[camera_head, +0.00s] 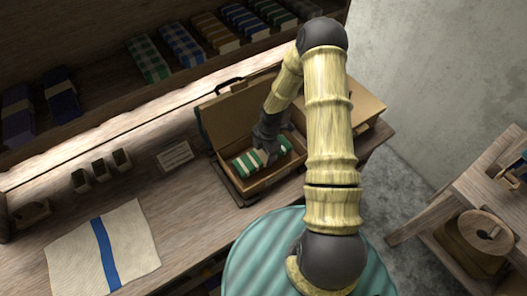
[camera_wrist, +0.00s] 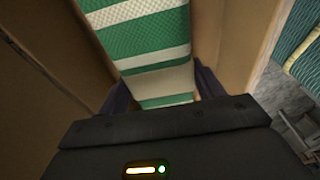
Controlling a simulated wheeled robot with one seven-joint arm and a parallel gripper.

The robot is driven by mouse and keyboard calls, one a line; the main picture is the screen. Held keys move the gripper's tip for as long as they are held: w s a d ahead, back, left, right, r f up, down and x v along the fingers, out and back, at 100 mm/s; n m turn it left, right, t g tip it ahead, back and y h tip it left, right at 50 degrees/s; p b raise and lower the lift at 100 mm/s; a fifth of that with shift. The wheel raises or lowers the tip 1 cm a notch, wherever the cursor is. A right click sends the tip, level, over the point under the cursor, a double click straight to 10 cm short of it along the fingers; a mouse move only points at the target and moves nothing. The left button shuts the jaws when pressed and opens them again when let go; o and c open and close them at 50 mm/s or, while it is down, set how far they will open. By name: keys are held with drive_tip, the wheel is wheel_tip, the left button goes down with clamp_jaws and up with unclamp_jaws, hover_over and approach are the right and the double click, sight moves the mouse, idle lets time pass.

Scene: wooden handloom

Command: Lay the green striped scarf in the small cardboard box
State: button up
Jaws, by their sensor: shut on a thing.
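The green and white striped scarf (camera_head: 246,163) is folded into a flat bundle inside an open brown case (camera_head: 283,176) with a raised lid and a dark handle. My gripper (camera_head: 267,150) reaches down into this case and is shut on the scarf. In the wrist view the scarf (camera_wrist: 145,42) runs between the two fingers of my gripper (camera_wrist: 163,90), with brown walls on both sides. A tan, box-like thing (camera_head: 367,106) stands right of the case, partly hidden behind my arm. I cannot tell whether it is the small cardboard box.
A cream cloth with a blue stripe (camera_head: 135,245) lies on the wooden table (camera_head: 190,215). A small card (camera_head: 175,156) and several small dark blocks (camera_head: 101,170) lie left of the case. Folded textiles (camera_head: 180,45) line the shelf behind. A wooden stand (camera_head: 475,235) is at right.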

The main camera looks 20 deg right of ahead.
drive_tip(key=shift+f, duration=0.3)
drive_tip(key=o, duration=1.1)
drive_tip(key=shift+r, duration=0.1)
wheel_tip(320, 180, up, 17)
drive_tip(key=d+b, duration=0.2)
drive_tip(key=shift+w+d, duration=0.2)
drive_tip(key=shift+w, duration=0.25)
